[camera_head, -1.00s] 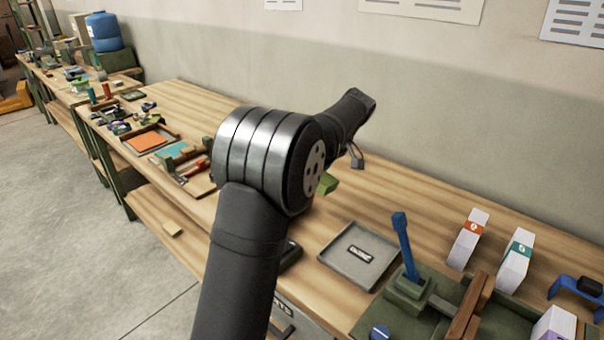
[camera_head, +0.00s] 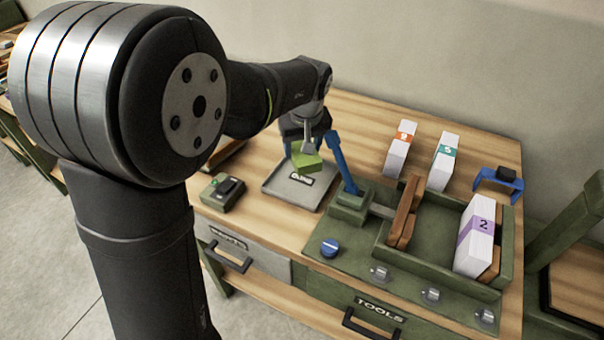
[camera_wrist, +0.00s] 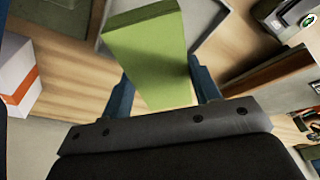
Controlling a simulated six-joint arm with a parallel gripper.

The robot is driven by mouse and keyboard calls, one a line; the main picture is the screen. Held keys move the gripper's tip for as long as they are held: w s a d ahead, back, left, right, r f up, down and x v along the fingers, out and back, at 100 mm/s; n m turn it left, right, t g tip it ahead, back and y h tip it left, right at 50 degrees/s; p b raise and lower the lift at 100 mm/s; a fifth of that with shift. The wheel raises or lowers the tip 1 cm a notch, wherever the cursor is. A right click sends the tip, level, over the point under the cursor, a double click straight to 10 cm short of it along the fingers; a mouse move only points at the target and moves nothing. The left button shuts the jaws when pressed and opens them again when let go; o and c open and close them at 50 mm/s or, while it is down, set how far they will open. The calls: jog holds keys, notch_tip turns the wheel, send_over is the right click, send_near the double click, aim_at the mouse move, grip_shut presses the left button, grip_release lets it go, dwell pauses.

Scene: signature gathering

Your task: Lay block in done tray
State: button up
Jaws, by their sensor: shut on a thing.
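A green block (camera_head: 306,162) is held in my gripper (camera_head: 306,146), which is shut on it. The block also shows large between the fingers in the wrist view (camera_wrist: 148,52). The done tray (camera_head: 270,189) is a grey, shallow, low-rimmed tray with a dark label, and the block appears over its back part in the head view. Part of the tray shows beyond the block in the wrist view (camera_wrist: 205,20). I cannot tell exactly how high the block is above the tray. The fingertips are partly hidden behind the block and wrist.
A blue lever (camera_head: 341,160) on a green fixture stands close to the right of the tray. A small dark green device (camera_head: 222,192) lies to its left. Numbered white packs (camera_head: 400,150) stand behind and right; one with a purple band (camera_head: 475,235) sits in the green fixture.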

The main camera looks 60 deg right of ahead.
aim_at(302, 179)
jog(key=x, duration=0.5)
jog(key=s+a+x, duration=0.1)
jog(key=x, duration=0.2)
jog(key=shift+a+f, duration=0.1)
jog(key=shift+f, duration=0.05)
jog(key=o, duration=1.1)
jog(key=shift+f, duration=0.15)
jog(key=shift+c, duration=0.2)
jog(key=v, duration=1.2)
jog(key=shift+r, duration=0.25)
jog(key=shift+f, duration=0.1)
